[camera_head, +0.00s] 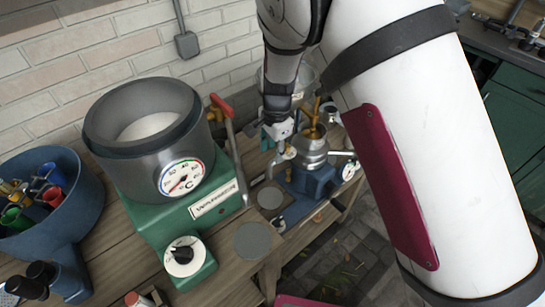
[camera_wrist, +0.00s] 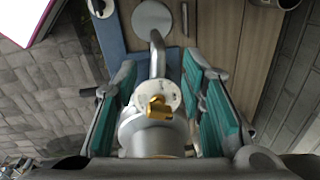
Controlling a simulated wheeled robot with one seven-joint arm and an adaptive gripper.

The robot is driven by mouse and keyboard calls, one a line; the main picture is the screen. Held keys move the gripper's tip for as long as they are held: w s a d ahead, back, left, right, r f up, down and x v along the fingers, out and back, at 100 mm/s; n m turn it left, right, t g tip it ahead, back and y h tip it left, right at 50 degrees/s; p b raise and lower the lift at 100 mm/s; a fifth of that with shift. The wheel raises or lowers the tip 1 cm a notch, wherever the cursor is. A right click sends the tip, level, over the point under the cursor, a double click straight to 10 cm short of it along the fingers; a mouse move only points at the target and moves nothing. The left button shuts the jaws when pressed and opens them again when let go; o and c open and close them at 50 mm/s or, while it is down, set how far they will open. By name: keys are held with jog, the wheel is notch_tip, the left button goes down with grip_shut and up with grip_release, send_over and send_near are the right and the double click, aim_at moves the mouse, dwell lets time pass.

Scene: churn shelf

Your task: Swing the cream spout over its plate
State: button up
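The cream separator's metal body (camera_head: 312,150) stands on a blue base at the bench's right end, partly hidden by my arm. In the wrist view a bent grey spout (camera_wrist: 157,58) runs out from the metal housing, with a brass fitting (camera_wrist: 158,107) near its root. The spout's far end points at a round grey plate (camera_wrist: 152,18) and appears to overlap its near edge. My gripper (camera_wrist: 158,66) is open, its teal pads on either side of the spout with gaps visible. In the head view my gripper (camera_head: 281,145) is small beside the separator, and its fingers are unclear.
Grey discs (camera_head: 253,240) lie on the wooden bench left of the separator. A green heater with a dial and grey pot (camera_head: 150,125) stands further left, with a red-handled lever (camera_head: 222,108) beside it. A blue tub (camera_head: 45,195) is at far left. Paved floor lies right of the bench.

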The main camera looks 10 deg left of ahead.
notch_tip(320, 180, up, 7)
jog(key=shift+s+d, duration=0.2)
dwell(0.5)
jog(key=s+d+r+n+t+y, duration=0.15)
jog(key=s+d+r, duration=0.25)
jog(key=d+r, duration=0.4)
jog(key=s+d+r+n+g, duration=0.1)
jog(key=s+d+r+n, duration=0.15)
jog(key=d+r, duration=0.6)
jog(key=s+d+r+n+t+h, duration=0.1)
jog(key=s+d+r+n, duration=0.1)
jog(key=s+d, duration=0.5)
jog(key=s+d+r+n+t+h, duration=0.1)
jog(key=s+d, duration=0.5)
jog(key=s, duration=0.6)
jog(key=shift+d+r+n+t, duration=0.4)
jog(key=shift+r+n+t, duration=0.15)
jog(key=shift+r+n, duration=0.45)
